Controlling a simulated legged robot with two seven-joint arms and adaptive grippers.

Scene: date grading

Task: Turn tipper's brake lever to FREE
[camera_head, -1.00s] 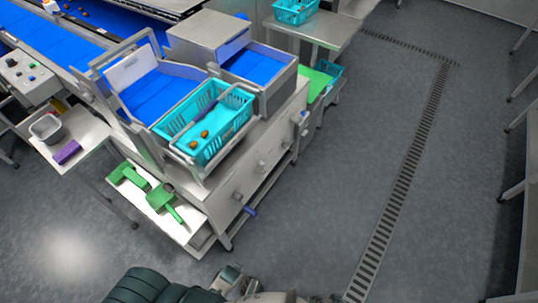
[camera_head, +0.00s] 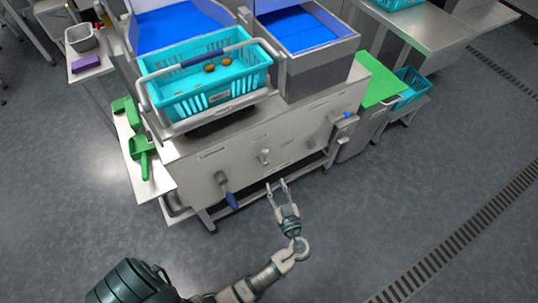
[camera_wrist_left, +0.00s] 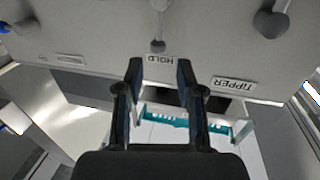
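A small grey lever (camera_head: 264,156) sits on the front of the steel cabinet (camera_head: 190,160). In the left wrist view, the lever (camera_wrist_left: 157,45) has its knob end beside the HOLD plate (camera_wrist_left: 158,61). The TIPPER plate (camera_wrist_left: 234,85) is to its right; both plates appear upside down. No FREE marking is readable. My left gripper (camera_head: 277,186) is open and empty in front of the cabinet, apart from the lever. In the wrist view its fingers (camera_wrist_left: 160,68) frame the HOLD plate. My right gripper is not in view.
A blue-handled crank (camera_head: 230,196) projects left of the small lever, and a blue knob (camera_head: 347,115) is to the right. A turquoise basket (camera_head: 205,85) with brown dates rests above in a tube frame. The floor (camera_head: 370,225) in front is free.

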